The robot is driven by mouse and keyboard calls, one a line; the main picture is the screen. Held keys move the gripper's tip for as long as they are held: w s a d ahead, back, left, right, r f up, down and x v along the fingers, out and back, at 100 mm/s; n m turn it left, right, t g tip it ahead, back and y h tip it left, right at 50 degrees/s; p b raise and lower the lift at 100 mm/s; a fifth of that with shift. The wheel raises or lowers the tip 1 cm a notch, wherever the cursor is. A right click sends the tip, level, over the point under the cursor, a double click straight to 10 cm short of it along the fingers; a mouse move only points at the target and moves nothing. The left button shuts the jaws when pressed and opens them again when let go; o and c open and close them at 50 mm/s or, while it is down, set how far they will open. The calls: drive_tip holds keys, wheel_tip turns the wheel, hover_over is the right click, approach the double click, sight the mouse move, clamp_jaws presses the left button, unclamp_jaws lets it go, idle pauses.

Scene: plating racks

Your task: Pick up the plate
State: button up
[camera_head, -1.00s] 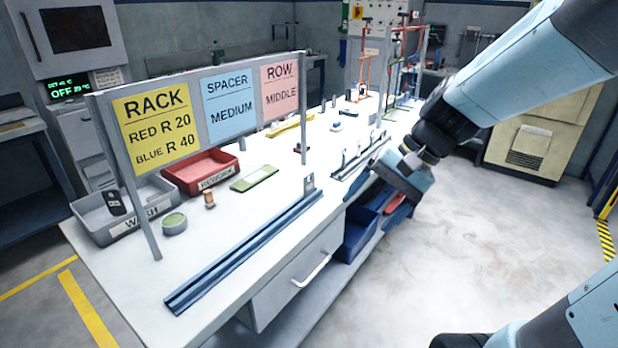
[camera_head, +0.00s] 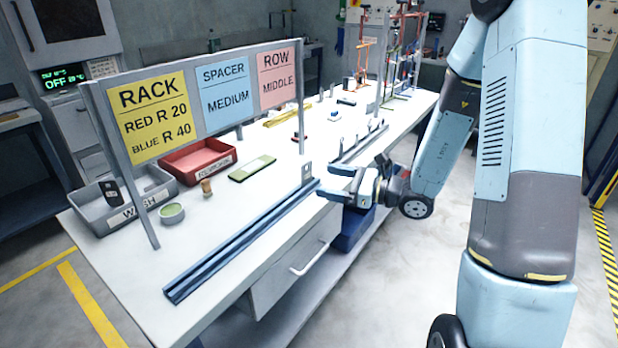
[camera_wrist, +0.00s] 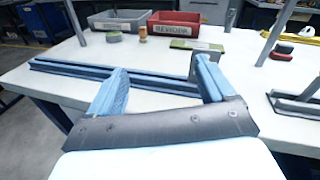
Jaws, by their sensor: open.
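A small grey plate (camera_head: 306,173) with a hole near its top stands upright at the far end of the long blue slotted rail (camera_head: 235,248) on the white bench. My gripper (camera_head: 326,180) is open and empty at the bench's front edge, with its fingertips pointing toward the plate and a little to its right in the head view. In the wrist view the open fingers of my gripper (camera_wrist: 157,82) reach over the bench edge toward the blue rail (camera_wrist: 160,83).
A sign board (camera_head: 205,95) stands on posts above the bench. A grey wash bin (camera_head: 125,203), a red rework bin (camera_head: 198,160) and a green pad (camera_head: 252,168) lie behind the rail. Another slotted rail (camera_head: 362,143) and wire racks (camera_head: 400,60) are farther back.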

sight(307, 173)
drive_tip(key=w+d+f+m+t+h, duration=0.2)
drive_tip(key=w+d+f+m+t, duration=0.1)
drive_tip(key=w+f+m+t, duration=0.15)
drive_tip(key=shift+m+g, duration=0.25)
drive_tip(key=x, duration=1.3)
drive_tip(key=shift+a, duration=0.3)
drive_tip(key=c, duration=1.1)
drive_tip(key=shift+r, duration=0.1)
drive_tip(key=shift+c, duration=0.2)
